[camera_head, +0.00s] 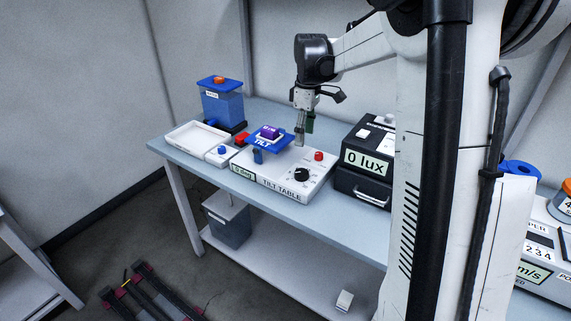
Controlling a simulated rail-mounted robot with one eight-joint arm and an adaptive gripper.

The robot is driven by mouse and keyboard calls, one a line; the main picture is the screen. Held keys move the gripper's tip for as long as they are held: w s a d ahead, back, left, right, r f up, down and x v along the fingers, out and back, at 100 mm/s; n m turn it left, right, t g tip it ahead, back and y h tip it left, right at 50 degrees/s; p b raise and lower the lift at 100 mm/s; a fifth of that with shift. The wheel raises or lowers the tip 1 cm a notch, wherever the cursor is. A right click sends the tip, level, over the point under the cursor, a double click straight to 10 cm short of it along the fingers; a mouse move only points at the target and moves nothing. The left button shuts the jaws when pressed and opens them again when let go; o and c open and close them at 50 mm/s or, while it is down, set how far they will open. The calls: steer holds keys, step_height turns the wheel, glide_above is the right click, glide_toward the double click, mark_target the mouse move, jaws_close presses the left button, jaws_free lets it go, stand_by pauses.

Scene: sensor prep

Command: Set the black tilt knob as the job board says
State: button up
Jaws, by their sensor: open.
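The black tilt knob (302,174) sits on top of the white tilt table unit (283,199), toward its right end. A small display (243,172) on the unit's front is too small to read surely. A blue plate marked TILT (262,146) stands on the unit and carries a purple block (269,131). My gripper (300,142) points down above the back of the unit, behind and above the knob. Its fingers look apart from the knob, with nothing clearly held. The job board does not clearly show in this view.
A red button (319,156) is behind the knob. A black box reading 0 lux (369,162) stands close at the right. A white tray (197,137), a blue container (222,104) and a blue knob box (222,155) are at the left. The table's front strip (330,214) is clear.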

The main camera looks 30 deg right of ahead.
mark_target(302, 172)
step_height(302, 172, down, 15)
steer(key=shift+w+r, duration=0.1)
steer(key=shift+r, duration=0.1)
stand_by(0.5)
steer(key=shift+c, duration=0.4)
steer(key=c, duration=1.1)
